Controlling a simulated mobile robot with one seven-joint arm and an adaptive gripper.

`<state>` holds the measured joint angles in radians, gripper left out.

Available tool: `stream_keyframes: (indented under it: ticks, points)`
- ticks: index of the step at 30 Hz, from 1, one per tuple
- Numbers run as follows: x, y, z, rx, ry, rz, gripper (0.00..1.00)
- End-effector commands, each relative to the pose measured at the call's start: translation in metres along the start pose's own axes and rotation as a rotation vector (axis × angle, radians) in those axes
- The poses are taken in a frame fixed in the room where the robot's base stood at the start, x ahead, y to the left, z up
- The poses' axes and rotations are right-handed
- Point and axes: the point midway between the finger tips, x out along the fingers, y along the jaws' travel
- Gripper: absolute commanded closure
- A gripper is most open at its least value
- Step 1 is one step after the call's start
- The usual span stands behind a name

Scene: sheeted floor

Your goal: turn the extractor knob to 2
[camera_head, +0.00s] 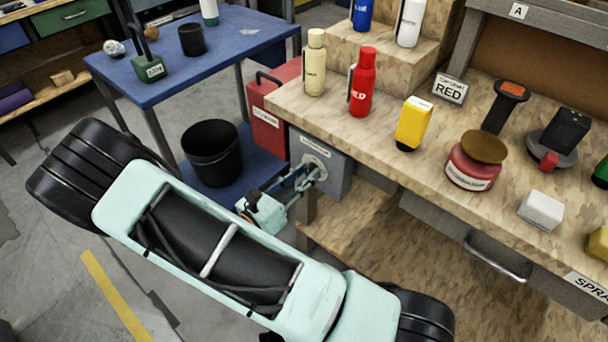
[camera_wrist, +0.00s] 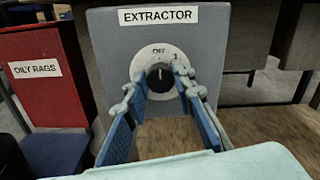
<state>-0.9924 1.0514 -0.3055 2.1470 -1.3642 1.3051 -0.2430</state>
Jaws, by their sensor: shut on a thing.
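The extractor box (camera_wrist: 101,46) is a grey box labelled EXTRACTOR; in the head view its grey side (camera_head: 335,180) hangs under the bench's left end. Its round white dial plate (camera_wrist: 158,52) reads OFF at the top and 1 at upper right. No 2 is readable; the right finger covers part of the dial's right side. The black knob (camera_wrist: 160,79) is in the middle, its pale mark pointing about up, towards OFF. My gripper (camera_wrist: 161,80), also in the head view (camera_head: 311,176), is shut on the knob, one blue-padded finger on each side.
A red oily rags bin (camera_wrist: 30,72) stands left of the box. The wooden bench (camera_head: 385,150) above holds bottles, a red tin (camera_head: 472,172) and tools. A black bucket (camera_head: 211,152) sits on the blue cart's lower shelf. A bench drawer handle (camera_head: 497,258) is at right.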

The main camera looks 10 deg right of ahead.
Motion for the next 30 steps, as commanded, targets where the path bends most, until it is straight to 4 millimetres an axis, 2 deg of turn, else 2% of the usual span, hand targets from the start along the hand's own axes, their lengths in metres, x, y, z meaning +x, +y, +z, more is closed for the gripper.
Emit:
stream_keyframes:
  ticks: [3, 14, 30]
  points:
    - [-0.0002, 0.0000, -0.0001, 0.000, 0.000, 0.000, 1.00]
    - [-0.0003, -0.0002, -0.0005, 0.077, 0.000, 0.000, 1.00]
    - [-0.0007, -0.0010, -0.0021, 0.536, 0.001, 0.001, 1.00]
